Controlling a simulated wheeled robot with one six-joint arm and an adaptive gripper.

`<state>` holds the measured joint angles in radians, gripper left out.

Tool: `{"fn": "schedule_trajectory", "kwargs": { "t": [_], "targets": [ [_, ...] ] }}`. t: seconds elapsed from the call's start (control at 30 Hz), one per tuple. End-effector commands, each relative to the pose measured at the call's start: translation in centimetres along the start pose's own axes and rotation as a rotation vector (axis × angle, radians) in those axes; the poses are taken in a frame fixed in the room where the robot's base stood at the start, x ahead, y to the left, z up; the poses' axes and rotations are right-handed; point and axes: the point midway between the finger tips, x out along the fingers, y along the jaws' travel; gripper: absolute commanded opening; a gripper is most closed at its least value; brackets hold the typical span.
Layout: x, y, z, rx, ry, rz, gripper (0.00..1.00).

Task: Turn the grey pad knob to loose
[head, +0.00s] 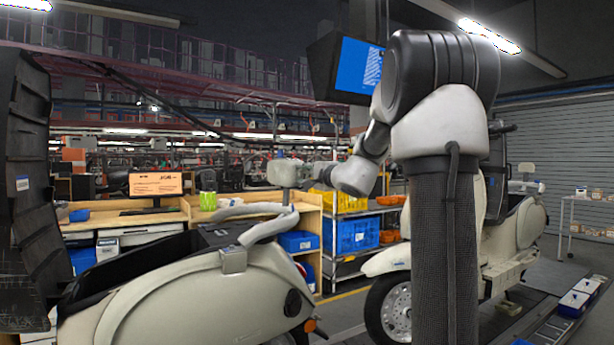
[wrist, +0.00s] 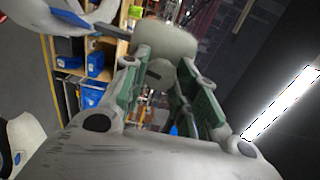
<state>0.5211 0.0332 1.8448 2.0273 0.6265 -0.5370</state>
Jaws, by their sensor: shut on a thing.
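The grey pad (head: 287,172) stands on a thin post above the seat of the near cream scooter, left of centre in the head view. In the wrist view it is a pale rounded block (wrist: 168,38) at the fingertips. My gripper (head: 309,178) reaches it from the right. Its green-lined fingers (wrist: 164,68) are closed on the knob at the near side of the pad. The knob is mostly hidden between the fingers, so its turned position cannot be read.
The near cream scooter (head: 190,305) with a curved grey rail (head: 262,228) lies below my gripper. A second scooter (head: 515,240) stands at right. Behind are a wooden bench (head: 120,216) with a monitor and a rack with blue bins (head: 357,236). A dark seat-like panel (head: 22,190) fills the left edge.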

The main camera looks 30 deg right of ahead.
Motion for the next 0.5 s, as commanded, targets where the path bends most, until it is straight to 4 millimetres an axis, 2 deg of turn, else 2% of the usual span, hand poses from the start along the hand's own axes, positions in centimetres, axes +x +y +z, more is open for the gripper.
{"fn": "schedule_trajectory", "kwargs": {
  "t": [0.23,0.5],
  "targets": [
    [0.0,-0.03,-0.02,-0.131,0.0,-0.001,0.05],
    [0.0,-0.01,-0.02,-0.174,0.0,-0.001,0.05]
  ]
}}
